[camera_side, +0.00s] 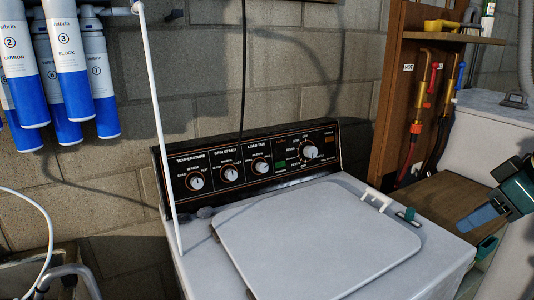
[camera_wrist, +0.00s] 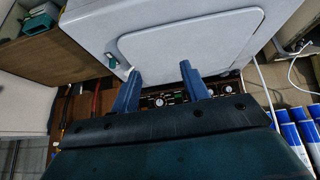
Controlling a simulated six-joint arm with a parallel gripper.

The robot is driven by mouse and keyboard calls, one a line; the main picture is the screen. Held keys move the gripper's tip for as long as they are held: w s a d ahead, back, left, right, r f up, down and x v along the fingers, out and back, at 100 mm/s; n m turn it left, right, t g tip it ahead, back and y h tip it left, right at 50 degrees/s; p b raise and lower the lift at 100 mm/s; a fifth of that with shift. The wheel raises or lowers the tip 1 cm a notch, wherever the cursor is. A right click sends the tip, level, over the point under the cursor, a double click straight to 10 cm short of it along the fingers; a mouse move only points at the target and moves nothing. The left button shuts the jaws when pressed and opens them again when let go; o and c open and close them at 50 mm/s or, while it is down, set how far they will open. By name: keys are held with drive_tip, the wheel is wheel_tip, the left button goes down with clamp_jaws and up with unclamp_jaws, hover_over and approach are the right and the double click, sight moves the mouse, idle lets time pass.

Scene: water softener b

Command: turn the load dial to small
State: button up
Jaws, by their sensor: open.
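The load dial (camera_side: 260,166), under the "LOAD SIZE" label, is a small round knob with a light face on the washer's black control panel (camera_side: 285,177). It is the third knob from the left. Its pointer setting is too small to read. My gripper (camera_side: 480,218) is at the right edge of the side view, well to the right of the panel and apart from it. In the wrist view its two blue fingers (camera_wrist: 159,68) are spread and empty. The panel shows upside down behind them, and I cannot tell which knob there is the load dial.
The temperature knob (camera_side: 195,182), spin speed knob (camera_side: 229,174) and larger cycle dial (camera_side: 310,151) flank the load dial.

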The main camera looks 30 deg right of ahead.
drive_tip(key=w+a+n+t, duration=0.15)
drive_tip(key=w+t, duration=0.25)
drive_tip(key=w, duration=2.4)
drive_tip(key=n+t, duration=0.3)
drive_tip(key=t, duration=0.2)
approach(264, 168)
drive_tip(key=shift+w, duration=0.2)
drive_tip(key=shift+w+f, duration=0.1)
drive_tip(key=shift+w, duration=0.05)
drive_tip(key=shift+x, duration=4.2)
drive_tip(key=shift+w+f, duration=0.1)
drive_tip(key=shift+w, duration=0.1)
drive_tip(key=shift+c, duration=0.6)
drive_tip(key=c, duration=0.4)
